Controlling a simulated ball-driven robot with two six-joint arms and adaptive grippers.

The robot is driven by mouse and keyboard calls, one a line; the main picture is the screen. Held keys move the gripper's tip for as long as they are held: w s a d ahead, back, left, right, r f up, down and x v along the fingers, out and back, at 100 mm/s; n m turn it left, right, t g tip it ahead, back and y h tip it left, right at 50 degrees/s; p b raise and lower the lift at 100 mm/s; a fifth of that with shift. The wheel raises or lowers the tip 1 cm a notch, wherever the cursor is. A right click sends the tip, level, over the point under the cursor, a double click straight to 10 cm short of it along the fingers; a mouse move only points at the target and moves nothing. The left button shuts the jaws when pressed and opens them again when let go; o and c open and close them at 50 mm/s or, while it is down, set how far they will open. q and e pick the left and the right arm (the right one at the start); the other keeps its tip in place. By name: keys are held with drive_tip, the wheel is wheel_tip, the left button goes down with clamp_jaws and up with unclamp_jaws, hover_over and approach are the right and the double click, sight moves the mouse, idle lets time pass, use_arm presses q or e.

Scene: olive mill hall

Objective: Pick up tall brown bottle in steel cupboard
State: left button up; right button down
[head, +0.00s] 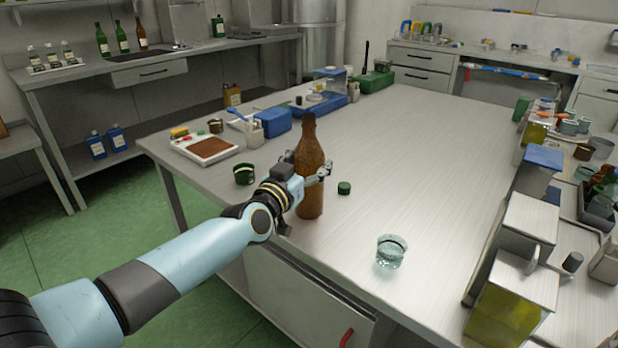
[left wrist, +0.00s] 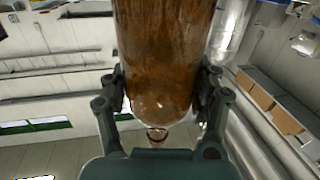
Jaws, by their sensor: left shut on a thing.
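The tall brown bottle (head: 309,185) is upright at the near left edge of the steel worktable in the head view. My left gripper (head: 318,174) is shut on its body, with the fingers on both sides. I cannot tell if its base touches the tabletop. In the left wrist view the brown bottle (left wrist: 165,45) fills the middle, between the fingers of my left gripper (left wrist: 162,85). A steel cupboard front (head: 300,290) with a red handle shows below the table edge; its inside is hidden. My right gripper is not in view.
The worktable (head: 420,190) is clear in the middle. A green cap (head: 344,187) and a glass (head: 391,251) stand right of the bottle; a dark green cup (head: 244,174) and a tray (head: 205,149) stand left. Square tins (head: 512,300) crowd the right side.

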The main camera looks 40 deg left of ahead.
sight(302, 149)
use_arm(q)
drive_tip(key=shift+r, duration=0.3)
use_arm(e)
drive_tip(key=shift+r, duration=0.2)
